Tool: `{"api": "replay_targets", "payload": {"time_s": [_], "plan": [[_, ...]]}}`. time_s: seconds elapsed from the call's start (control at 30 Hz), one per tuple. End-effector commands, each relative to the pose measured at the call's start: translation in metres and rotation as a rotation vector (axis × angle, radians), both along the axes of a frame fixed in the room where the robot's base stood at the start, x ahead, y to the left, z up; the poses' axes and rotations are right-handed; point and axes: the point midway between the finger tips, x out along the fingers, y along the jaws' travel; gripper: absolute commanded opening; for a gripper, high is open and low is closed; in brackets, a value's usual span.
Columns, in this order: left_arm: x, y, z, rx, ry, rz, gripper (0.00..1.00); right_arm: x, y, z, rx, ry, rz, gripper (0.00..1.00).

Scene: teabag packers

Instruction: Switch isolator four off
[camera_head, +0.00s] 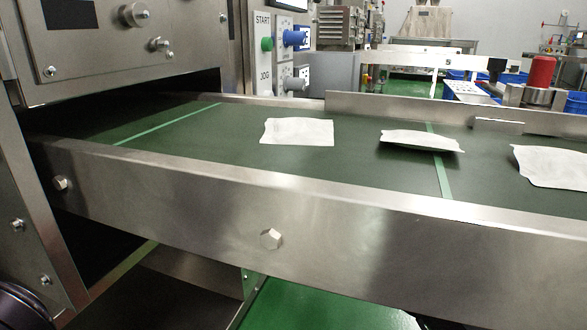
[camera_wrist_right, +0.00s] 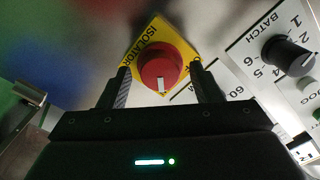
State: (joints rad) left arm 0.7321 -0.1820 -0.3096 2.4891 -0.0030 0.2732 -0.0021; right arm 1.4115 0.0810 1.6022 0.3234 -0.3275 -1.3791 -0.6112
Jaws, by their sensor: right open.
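In the right wrist view a round red isolator knob (camera_wrist_right: 160,72) sits on a yellow plate (camera_wrist_right: 152,38) lettered ISOLATOR. A white mark on the knob points toward the bottom of the picture. No isolator number is readable. My right gripper (camera_wrist_right: 162,77) is open, with one dark finger on each side of the knob. I cannot tell whether the fingers touch it. I cannot make out the isolator in the head view. Neither gripper shows in the head view.
A black BATCH dial (camera_wrist_right: 287,55) is right of the isolator. In the head view, white packets (camera_head: 298,132) lie on a green conveyor belt (camera_head: 200,145) with a steel side rail (camera_head: 180,205).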

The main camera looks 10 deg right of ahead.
Motion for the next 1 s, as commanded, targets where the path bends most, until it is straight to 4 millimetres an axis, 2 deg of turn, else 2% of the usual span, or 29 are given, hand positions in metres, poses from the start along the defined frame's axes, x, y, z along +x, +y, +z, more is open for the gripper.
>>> {"api": "replay_targets", "payload": {"time_s": [0.27, 0.6, 1.0], "plan": [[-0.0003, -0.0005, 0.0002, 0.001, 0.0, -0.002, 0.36, -0.0002, -0.0016, 0.0003, 0.0, 0.0, -0.001, 0.57], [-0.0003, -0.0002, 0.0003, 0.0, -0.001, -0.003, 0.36, -0.0001, -0.0011, 0.0001, 0.0, 0.0, -0.001, 0.14], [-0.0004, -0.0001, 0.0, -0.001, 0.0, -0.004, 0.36, -0.0002, -0.0017, -0.0008, -0.047, -0.068, -0.002, 0.14]]}}
